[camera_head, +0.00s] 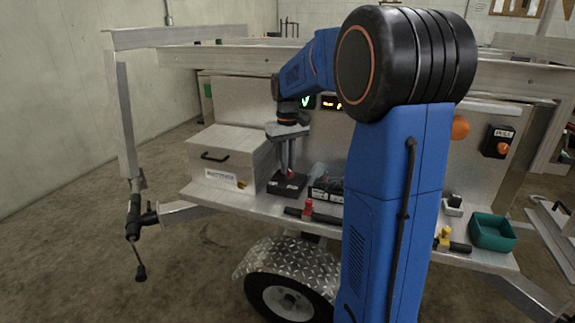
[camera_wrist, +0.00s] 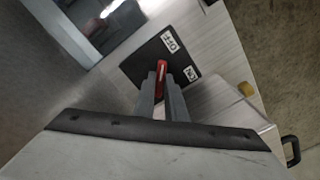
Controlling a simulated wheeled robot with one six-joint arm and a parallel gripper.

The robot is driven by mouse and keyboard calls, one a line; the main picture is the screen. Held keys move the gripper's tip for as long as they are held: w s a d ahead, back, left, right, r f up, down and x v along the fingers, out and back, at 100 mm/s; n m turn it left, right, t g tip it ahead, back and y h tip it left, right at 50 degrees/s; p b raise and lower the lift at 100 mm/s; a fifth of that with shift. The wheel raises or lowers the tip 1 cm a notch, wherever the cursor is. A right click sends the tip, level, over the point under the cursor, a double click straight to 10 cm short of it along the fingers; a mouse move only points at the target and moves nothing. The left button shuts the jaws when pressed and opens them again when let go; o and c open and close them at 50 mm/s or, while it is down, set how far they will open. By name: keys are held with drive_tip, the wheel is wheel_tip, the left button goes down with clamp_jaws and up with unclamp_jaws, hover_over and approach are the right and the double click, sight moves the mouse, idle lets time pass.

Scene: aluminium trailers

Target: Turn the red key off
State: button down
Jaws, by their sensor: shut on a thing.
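The red key (camera_head: 290,174) sits on a black switch plate (camera_head: 285,188) on the trailer deck, right of the aluminium box. In the wrist view, the red key (camera_wrist: 162,66) shows between the fingertips of my gripper (camera_wrist: 162,78), which is shut on it. The black plate (camera_wrist: 140,66) carries an OFF label (camera_wrist: 170,42) and an ON label (camera_wrist: 190,73). The key's far end points between up and slightly right, nearer the OFF label than the ON label. In the head view, my gripper (camera_head: 289,170) reaches straight down to the key. The fingers hide part of the key.
The aluminium box (camera_head: 225,158) with a black handle stands left of the plate. A red valve handle (camera_head: 308,208) is at the deck's front edge. A green bin (camera_head: 492,232) and a yellow handle (camera_head: 444,236) are at the right. My arm hides the deck's middle.

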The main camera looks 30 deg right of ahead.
drive_tip(key=c, duration=1.8)
unclamp_jaws()
drive_tip(key=shift+r, duration=0.15)
wheel_tip(320, 180, up, 17)
drive_tip(key=shift+s, duration=0.1)
drive_tip(key=s+a+f+t, duration=0.1)
drive_tip(key=s+a+f, duration=0.2)
drive_tip(key=s+a, duration=0.4)
drive_tip(key=s+a+f+t, duration=0.1)
drive_tip(key=s+a+f, duration=0.25)
drive_tip(key=s, duration=0.55)
drive_tip(key=s+a+f+n+t, duration=0.1)
drive_tip(key=s+a+f, duration=0.4)
drive_tip(key=s+f, duration=0.8)
drive_tip(key=shift+s+a+f+t, duration=0.35)
drive_tip(key=shift+s+f+t, duration=0.05)
drive_tip(key=shift+s+t, duration=0.5)
